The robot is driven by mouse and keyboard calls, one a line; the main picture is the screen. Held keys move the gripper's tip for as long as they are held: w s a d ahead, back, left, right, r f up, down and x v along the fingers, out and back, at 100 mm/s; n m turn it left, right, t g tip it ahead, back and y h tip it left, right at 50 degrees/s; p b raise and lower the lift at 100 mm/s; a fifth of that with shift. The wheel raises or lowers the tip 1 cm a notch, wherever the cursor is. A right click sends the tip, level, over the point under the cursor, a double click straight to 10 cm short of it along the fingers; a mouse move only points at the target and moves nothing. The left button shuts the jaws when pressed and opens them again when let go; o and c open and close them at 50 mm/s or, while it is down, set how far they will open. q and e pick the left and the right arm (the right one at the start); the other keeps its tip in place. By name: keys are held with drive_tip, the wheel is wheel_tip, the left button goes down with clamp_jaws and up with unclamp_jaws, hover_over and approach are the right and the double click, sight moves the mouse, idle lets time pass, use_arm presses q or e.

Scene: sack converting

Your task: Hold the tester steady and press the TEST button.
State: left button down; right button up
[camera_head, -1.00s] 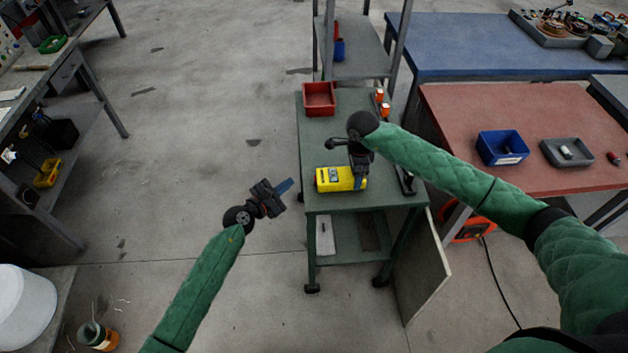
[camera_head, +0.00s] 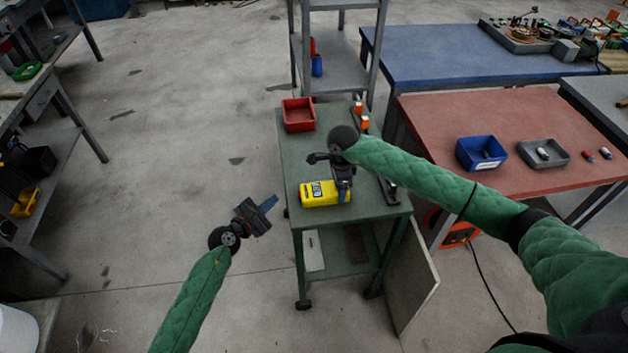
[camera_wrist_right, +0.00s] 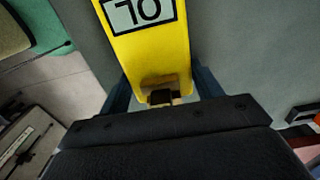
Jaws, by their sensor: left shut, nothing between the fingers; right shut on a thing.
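The yellow tester (camera_head: 318,194) lies on the green cart top (camera_head: 305,157) near its front edge. My right gripper (camera_head: 343,192) is shut on the tester's right end. In the right wrist view the yellow tester (camera_wrist_right: 150,55) runs between the two fingers, with a display reading "OL" upside down; the fingers (camera_wrist_right: 165,95) flank its near end. My left gripper (camera_head: 268,204) is shut and empty in the air left of the cart, apart from the tester. The TEST button cannot be made out.
A red bin (camera_head: 298,115) stands at the back left of the cart top. Orange-topped items (camera_head: 361,116) stand at its back right. A red table (camera_head: 500,115) with a blue bin (camera_head: 481,153) is to the right. Bare floor lies left of the cart.

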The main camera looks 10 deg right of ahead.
idle(0.5)
drive_tip(key=o, duration=1.3)
drive_tip(key=shift+r, duration=0.1)
wheel_tip(320, 180, up, 12)
drive_tip(key=shift+f, duration=0.1)
